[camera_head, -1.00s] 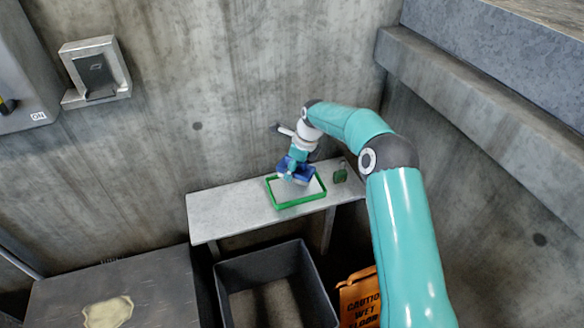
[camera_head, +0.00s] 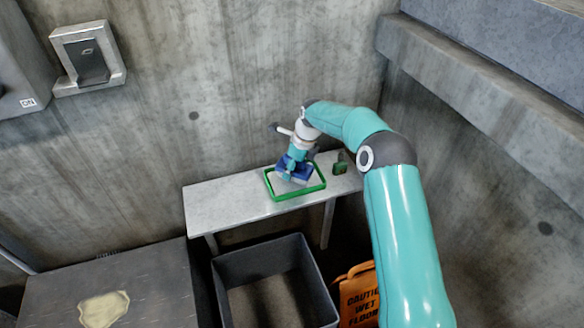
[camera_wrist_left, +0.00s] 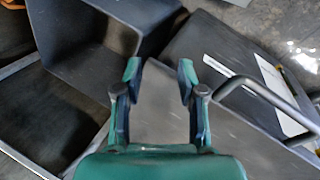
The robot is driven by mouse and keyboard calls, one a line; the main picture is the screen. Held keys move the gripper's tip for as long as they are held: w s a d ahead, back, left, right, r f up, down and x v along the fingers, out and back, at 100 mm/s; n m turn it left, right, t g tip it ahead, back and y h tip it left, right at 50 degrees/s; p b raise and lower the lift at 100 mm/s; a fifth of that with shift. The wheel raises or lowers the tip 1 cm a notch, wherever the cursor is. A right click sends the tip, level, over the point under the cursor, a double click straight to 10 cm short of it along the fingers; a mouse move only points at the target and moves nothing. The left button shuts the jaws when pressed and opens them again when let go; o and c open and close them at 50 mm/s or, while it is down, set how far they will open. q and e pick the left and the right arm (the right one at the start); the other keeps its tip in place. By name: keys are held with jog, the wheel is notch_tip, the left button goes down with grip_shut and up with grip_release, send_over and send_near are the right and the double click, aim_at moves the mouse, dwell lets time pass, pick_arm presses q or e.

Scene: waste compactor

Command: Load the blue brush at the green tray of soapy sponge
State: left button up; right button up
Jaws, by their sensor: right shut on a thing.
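The blue brush (camera_head: 301,176) is in my right gripper (camera_head: 292,171), low over the green tray (camera_head: 302,192). The brush's underside and whether it touches the tray floor are hard to tell. My right gripper is shut on the brush, its wrist above and pointing down. The green tray lies on a grey shelf against the concrete wall, its pale inside partly covered by the brush. My left gripper (camera_wrist_left: 160,70) shows in the left wrist view, open and empty, with its fingers apart.
The shelf (camera_head: 225,205) is bare left of the tray. A small green block-like object (camera_head: 340,167) stands right of it. Below are a grey open bin (camera_head: 250,257), an orange caution sign (camera_head: 358,297) and a dark bench (camera_head: 155,278) with a pale patch.

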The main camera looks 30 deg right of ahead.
jog(key=shift+f, duration=0.4)
dwell(0.4)
jog(key=shift+f, duration=0.1)
dwell(1.1)
jog(key=shift+r+p, duration=2.65)
jog(key=shift+r, duration=0.95)
jog(key=shift+f, duration=0.1)
